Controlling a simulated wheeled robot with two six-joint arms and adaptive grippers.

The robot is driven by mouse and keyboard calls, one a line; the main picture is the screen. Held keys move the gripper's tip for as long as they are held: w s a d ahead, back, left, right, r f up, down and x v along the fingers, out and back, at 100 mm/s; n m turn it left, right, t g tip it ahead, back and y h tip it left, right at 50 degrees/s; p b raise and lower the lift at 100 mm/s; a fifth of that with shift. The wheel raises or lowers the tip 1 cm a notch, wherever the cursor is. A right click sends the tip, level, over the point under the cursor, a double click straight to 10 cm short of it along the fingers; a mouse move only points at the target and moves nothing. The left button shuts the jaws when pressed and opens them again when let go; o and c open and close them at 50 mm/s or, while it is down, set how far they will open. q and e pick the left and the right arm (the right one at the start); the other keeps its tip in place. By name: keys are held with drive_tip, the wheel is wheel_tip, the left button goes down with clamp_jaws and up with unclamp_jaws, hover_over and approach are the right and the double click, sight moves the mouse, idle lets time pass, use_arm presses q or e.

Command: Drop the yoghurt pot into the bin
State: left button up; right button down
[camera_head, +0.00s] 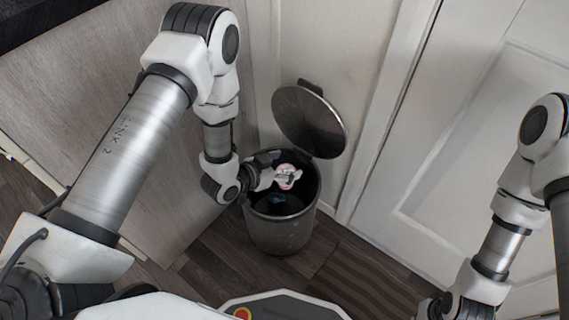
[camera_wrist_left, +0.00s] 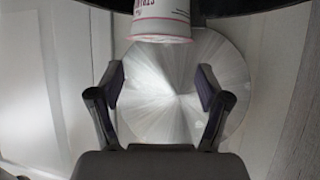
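The bin (camera_head: 280,232) is a dark round metal bin on the floor, its lid (camera_head: 310,121) tipped up and open. The white and pink yoghurt pot (camera_head: 286,170) shows within the bin's opening in the head view. My left gripper (camera_head: 283,178) is at the opening, close to the pot. In the left wrist view, its fingers (camera_wrist_left: 160,85) are spread with nothing between them. The pot (camera_wrist_left: 161,18) shows beyond the fingertips, apart from both, its top cut off by the frame edge. My right gripper (camera_head: 432,307) is barely in view at the lower right.
A small dark blue item (camera_head: 278,198) is visible inside the bin. A wooden cabinet side (camera_head: 120,60) stands left of the bin, and a white door (camera_head: 450,150) stands to the right. A striped floor patch (camera_head: 365,275) lies clear in front.

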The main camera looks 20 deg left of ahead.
use_arm(q)
drive_tip(key=shift+s, duration=0.1)
drive_tip(key=v, duration=0.7)
drive_tip(key=shift+s+a+r, duration=0.1)
drive_tip(key=shift+s+a, duration=0.05)
idle(0.3)
